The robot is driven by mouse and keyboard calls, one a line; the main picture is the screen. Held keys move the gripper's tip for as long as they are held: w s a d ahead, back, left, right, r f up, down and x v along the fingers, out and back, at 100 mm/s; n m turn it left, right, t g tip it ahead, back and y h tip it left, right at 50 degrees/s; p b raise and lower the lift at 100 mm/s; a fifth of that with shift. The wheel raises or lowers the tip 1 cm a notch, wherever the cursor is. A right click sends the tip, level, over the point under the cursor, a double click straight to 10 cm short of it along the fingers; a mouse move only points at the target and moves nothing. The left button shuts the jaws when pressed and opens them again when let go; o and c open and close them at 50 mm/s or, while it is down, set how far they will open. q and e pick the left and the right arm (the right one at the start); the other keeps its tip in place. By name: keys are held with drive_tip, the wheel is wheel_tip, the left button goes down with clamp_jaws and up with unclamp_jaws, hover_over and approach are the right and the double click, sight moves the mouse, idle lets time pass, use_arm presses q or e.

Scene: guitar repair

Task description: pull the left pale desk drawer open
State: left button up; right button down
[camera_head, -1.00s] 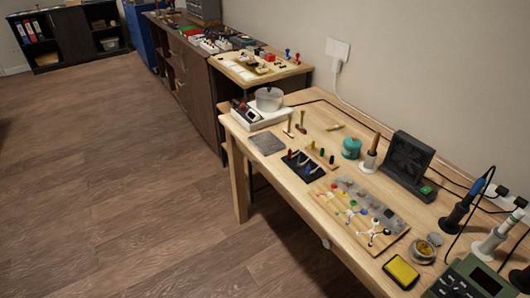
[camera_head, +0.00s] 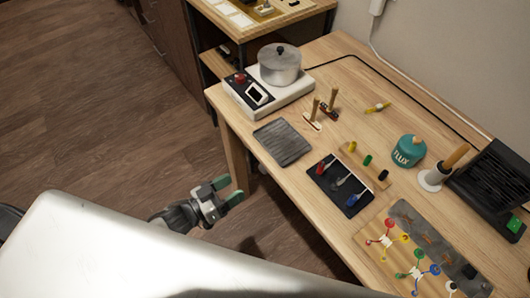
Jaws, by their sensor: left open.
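The pale wooden desk (camera_head: 345,115) runs from the upper middle to the lower right. Its left drawer front cannot be made out, because I look down on the desktop and the front face is hidden below its edge. My left gripper (camera_head: 229,190) is open and empty, with green-tipped fingers. It is over the floor beside the desk's front, left of the desktop edge, near the front leg (camera_head: 236,160). It appears apart from the desk. My right gripper is not in view.
On the desktop stand a hot plate (camera_head: 238,98) with a pot (camera_head: 279,66), a grey tray (camera_head: 283,142), a black mat with small tools (camera_head: 330,199), a teal flux jar (camera_head: 408,153) and a board with coloured pieces (camera_head: 372,232). Floor (camera_head: 90,110) left of the desk is clear.

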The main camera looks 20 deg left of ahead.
sight(261, 171)
use_arm(q)
drive_tip(key=x, duration=0.9)
drive_tip(key=shift+d+r, duration=0.1)
drive_tip(key=shift+d, duration=0.1)
drive_tip(key=shift+w+d, duration=0.35)
drive_tip(key=shift+w, duration=0.1)
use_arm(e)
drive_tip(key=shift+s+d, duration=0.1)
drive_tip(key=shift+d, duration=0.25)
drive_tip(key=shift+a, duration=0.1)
use_arm(q)
drive_tip(key=c, duration=0.4)
clamp_jaws()
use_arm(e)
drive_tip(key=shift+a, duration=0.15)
use_arm(q)
drive_tip(key=shift+s, duration=0.1)
